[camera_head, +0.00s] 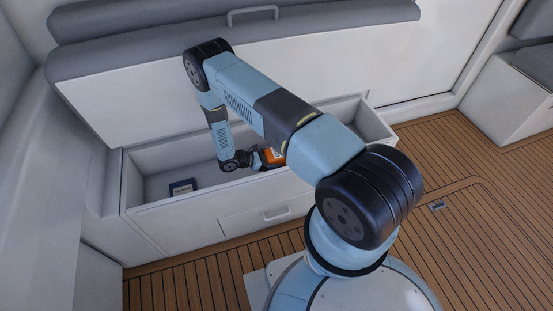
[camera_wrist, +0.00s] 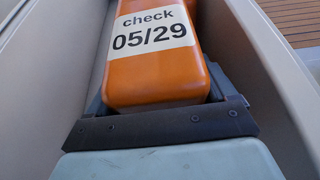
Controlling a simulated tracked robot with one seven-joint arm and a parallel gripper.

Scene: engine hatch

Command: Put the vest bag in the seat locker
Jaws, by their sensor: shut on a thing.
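The orange vest bag (camera_head: 271,156) has a pale label reading "check 05/29" in the wrist view (camera_wrist: 152,72). My gripper (camera_head: 256,160) is shut on it; its dark palm bar and grey fingers (camera_wrist: 160,105) show around the near end of the bag. The seat locker (camera_head: 155,158) is the open white compartment pulled out below the grey seat. The bag is between the locker's long walls, at or below rim height. I cannot tell whether it touches the locker floor. My arm hides part of the bag and of the locker's interior.
A small dark blue item with a pale label (camera_head: 183,187) lies in the left part of the locker. The locker front has a handle (camera_head: 276,215). The seat cushion (camera_head: 130,60) overhangs behind. Slatted teak floor (camera_head: 470,250) is clear at the right.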

